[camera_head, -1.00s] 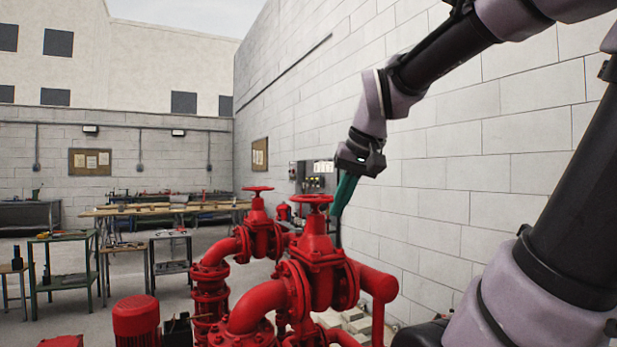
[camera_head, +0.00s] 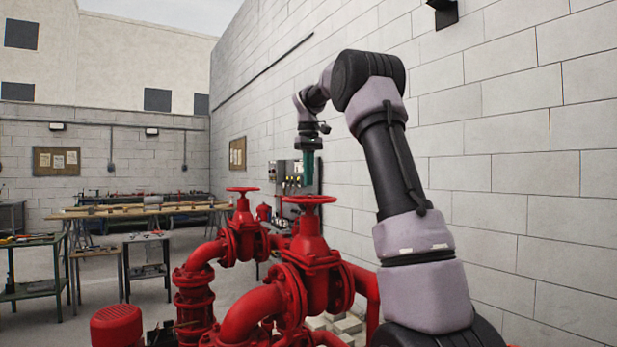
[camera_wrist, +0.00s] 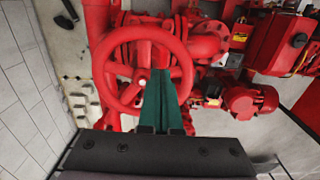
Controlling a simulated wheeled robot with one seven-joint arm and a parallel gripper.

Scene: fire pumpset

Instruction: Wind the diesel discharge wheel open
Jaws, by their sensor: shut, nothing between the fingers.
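Two red handwheels top red valves in the head view: a nearer one (camera_head: 309,199) and a farther one (camera_head: 243,189). No label shows which is the diesel discharge wheel. My gripper (camera_head: 308,180) points down with green fingers, just above or behind the nearer wheel. In the wrist view a red wheel (camera_wrist: 105,55) fills the left centre, with its hub and pale stem end visible. The gripper's fingers (camera_wrist: 163,82) are shut and empty, and cover the lower right part of that wheel. I cannot tell whether they touch it.
Red pipework (camera_head: 250,312) runs below the valves. A white block wall (camera_head: 500,130) stands close on the right, with a control panel (camera_head: 290,178) on it. A red motor (camera_wrist: 250,98) shows right of the wheel. Workbenches (camera_head: 150,210) stand farther back.

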